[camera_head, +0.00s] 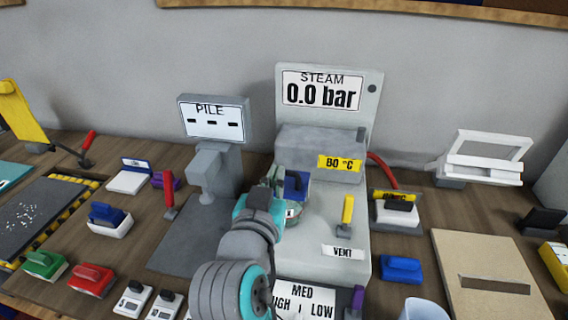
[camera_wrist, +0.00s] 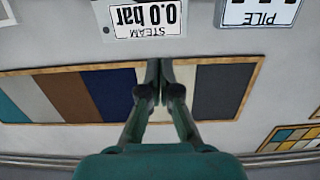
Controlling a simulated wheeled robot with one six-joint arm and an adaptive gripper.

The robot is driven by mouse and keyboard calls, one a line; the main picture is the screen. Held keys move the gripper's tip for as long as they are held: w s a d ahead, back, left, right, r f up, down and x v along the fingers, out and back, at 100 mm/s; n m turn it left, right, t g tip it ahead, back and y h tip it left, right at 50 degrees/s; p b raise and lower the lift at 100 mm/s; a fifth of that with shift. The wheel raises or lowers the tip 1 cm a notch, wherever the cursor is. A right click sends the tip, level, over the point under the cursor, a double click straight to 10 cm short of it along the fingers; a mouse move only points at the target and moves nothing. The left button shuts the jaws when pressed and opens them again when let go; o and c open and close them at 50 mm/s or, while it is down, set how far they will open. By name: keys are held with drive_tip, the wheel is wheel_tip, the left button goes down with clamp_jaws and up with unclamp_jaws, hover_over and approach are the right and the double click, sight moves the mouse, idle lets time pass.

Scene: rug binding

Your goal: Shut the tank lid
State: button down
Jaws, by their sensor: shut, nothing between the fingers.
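The steam machine (camera_head: 350,225) stands at the middle of the bench. Its panel reads "STEAM 0.0 bar" (camera_head: 322,92). A grey block (camera_head: 310,147) with a yellow "80 °C" label sits at its rear; I cannot tell for sure whether this is the tank lid or whether it is open. A blue part (camera_head: 297,184) shows just right of my wrist. My gripper (camera_head: 277,174) is at the left side of the machine, partly hidden by my wrist. In the wrist view my gripper (camera_wrist: 160,75) is shut and empty, with the wall behind it.
A grey "PILE" gauge (camera_head: 212,170) stands to the left. A yellow lever (camera_head: 347,212) stands above the "VENT" label. A red hose (camera_head: 383,170) curves off the machine's right side. Several coloured blocks and brushes crowd the bench. A beige board (camera_head: 480,255) lies at right.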

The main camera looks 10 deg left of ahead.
drive_tip(key=w, duration=0.9)
drive_tip(key=shift+w+d+f, duration=0.25)
drive_tip(key=shift+f, duration=0.05)
drive_tip(key=shift+s+a+f, duration=0.1)
drive_tip(key=shift+s+f, duration=0.1)
drive_tip(key=shift+f, duration=0.35)
drive_tip(key=shift+s+f, duration=0.2)
drive_tip(key=shift+f, duration=0.3)
drive_tip(key=shift+s+f, duration=0.35)
drive_tip(key=shift+f, duration=0.45)
drive_tip(key=shift+s+f, duration=0.45)
drive_tip(key=shift+f, duration=0.2)
drive_tip(key=shift+s+f, duration=0.4)
drive_tip(key=shift+f, duration=0.2)
